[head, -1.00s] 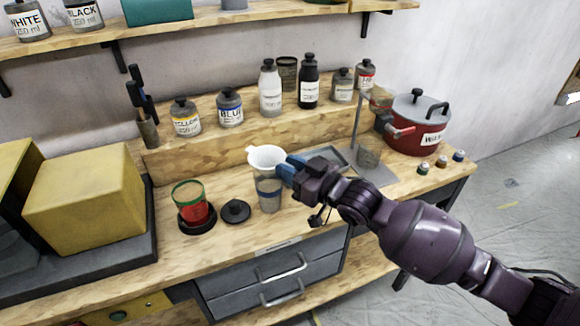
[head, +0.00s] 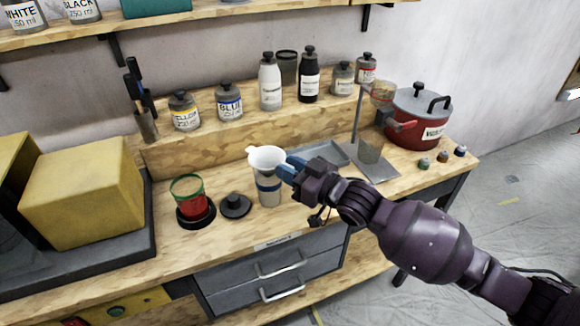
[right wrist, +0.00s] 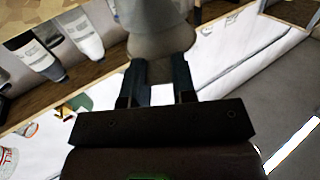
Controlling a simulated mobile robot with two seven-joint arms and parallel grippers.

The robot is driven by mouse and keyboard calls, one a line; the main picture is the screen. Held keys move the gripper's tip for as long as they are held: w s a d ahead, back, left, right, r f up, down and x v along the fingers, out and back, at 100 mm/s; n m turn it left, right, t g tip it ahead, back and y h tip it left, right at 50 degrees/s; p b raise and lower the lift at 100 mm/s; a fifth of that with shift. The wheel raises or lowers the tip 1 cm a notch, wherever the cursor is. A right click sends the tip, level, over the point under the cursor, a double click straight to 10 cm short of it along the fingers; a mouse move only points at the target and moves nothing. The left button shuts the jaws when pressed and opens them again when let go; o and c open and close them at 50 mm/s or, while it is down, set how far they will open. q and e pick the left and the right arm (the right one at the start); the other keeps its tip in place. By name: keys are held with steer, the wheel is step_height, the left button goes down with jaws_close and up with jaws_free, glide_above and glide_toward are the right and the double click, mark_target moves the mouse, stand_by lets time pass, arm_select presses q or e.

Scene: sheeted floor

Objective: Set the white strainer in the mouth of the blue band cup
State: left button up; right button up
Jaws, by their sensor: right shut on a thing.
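The white strainer (head: 265,157) is a wide funnel-like bowl with a small tab at its left. It sits upright directly over the blue band cup (head: 269,196), a grey cup with a blue band, standing on the bench. The strainer hides most of the cup's mouth, and I cannot tell whether it rests on the rim. My right gripper (head: 290,171) is shut on the strainer's right side, at the cup's upper right. In the right wrist view, the fingers (right wrist: 160,85) point at a blurred pale shape. My left gripper is not in view.
A red cup with a green rim (head: 188,193) and a black lid (head: 235,205) stand left of the cup. A metal stand (head: 378,172) and a red pot (head: 418,125) are at the right. Bottles line the raised back ledge. A yellow block (head: 85,195) is at far left.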

steer(key=shift+f+b, duration=0.3)
steer(key=shift+f, duration=0.4)
steer(key=o, duration=0.8)
steer(key=shift+d, duration=0.1)
steer(key=v, duration=1)
steer(key=shift+s+d, duration=0.25)
steer(key=shift+s, duration=0.05)
